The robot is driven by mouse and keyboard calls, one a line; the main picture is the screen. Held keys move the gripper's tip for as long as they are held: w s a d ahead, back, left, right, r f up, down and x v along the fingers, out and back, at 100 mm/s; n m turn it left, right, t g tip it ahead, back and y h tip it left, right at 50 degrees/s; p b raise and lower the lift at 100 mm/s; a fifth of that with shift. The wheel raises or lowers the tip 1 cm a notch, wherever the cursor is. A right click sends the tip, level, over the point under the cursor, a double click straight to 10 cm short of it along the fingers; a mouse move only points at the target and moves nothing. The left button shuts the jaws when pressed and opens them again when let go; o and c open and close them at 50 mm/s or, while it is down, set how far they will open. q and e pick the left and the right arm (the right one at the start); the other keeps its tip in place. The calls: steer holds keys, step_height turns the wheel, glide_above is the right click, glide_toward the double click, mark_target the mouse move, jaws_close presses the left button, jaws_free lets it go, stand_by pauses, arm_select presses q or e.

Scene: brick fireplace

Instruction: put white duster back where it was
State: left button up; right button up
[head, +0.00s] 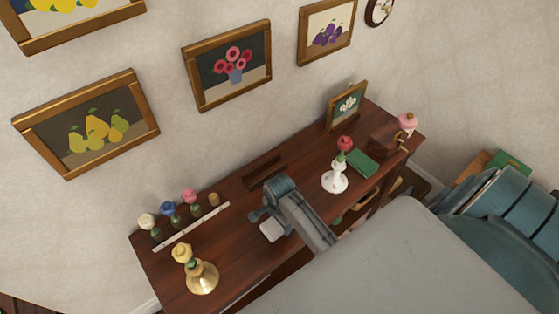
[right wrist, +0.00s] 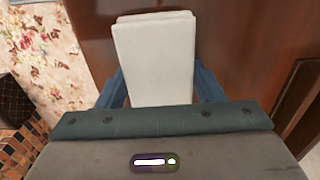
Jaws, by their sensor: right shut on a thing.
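The white duster, a pale block, is held between the blue fingers of my right gripper in the right wrist view (right wrist: 153,60). In the head view my right gripper (head: 266,213) is over the middle of the dark wooden table (head: 228,207), with a pale corner of the duster (head: 272,231) showing at its near side. The gripper is shut on the duster. I cannot tell whether the duster touches the table top. A dark rectangular tray or recess (head: 264,171) lies behind the gripper near the wall. My left gripper is not in view.
A brass vase (head: 202,277) with a yellow flower stands at the left end. Several small flower bottles stand behind a white strip (head: 190,227). To the right are a white vase (head: 334,180) with a red flower, a green book (head: 362,162) and a framed picture (head: 346,106).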

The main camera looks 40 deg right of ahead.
steer(key=shift+f, duration=0.1)
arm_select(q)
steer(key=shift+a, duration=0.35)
arm_select(e)
steer(key=o, duration=0.9)
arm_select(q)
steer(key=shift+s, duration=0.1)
arm_select(e)
steer(key=shift+r+b, duration=0.3)
steer(key=shift+r, duration=0.2)
arm_select(q)
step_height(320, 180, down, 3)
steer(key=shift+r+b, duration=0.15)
steer(key=shift+b, duration=0.95)
arm_select(e)
step_height(320, 180, up, 11)
steer(key=shift+r, duration=0.1)
